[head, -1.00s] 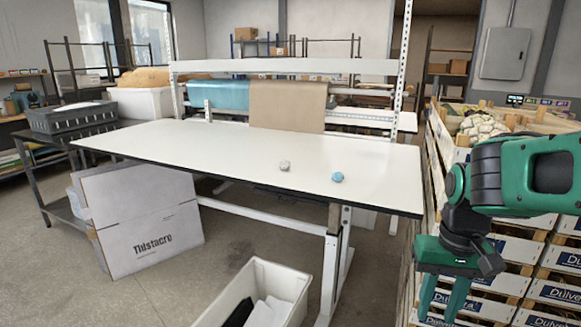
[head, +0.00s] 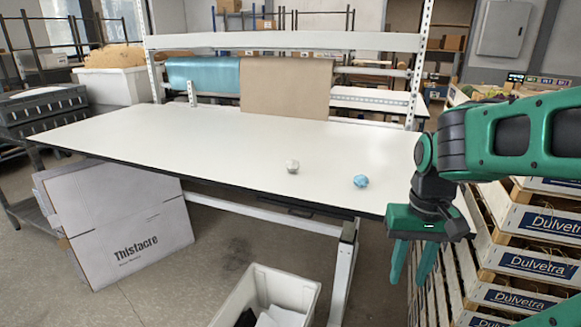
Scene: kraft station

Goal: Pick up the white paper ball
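The white paper ball (head: 292,166) is a small crumpled ball lying on the white table (head: 170,145), close to its front edge. A blue paper ball (head: 361,181) lies to its right on the same table. My gripper (head: 411,277) is green and points down at the right, in front of the table's right end and apart from both balls. Its two fingers are spread with a gap between them, and nothing shows in the gap.
A white bin (head: 295,285) with papers stands on the floor before the table. A large carton (head: 120,225) leans at the left. Stacked crates (head: 520,240) fill the right side. Brown paper (head: 285,90) and a blue roll hang at the table's back.

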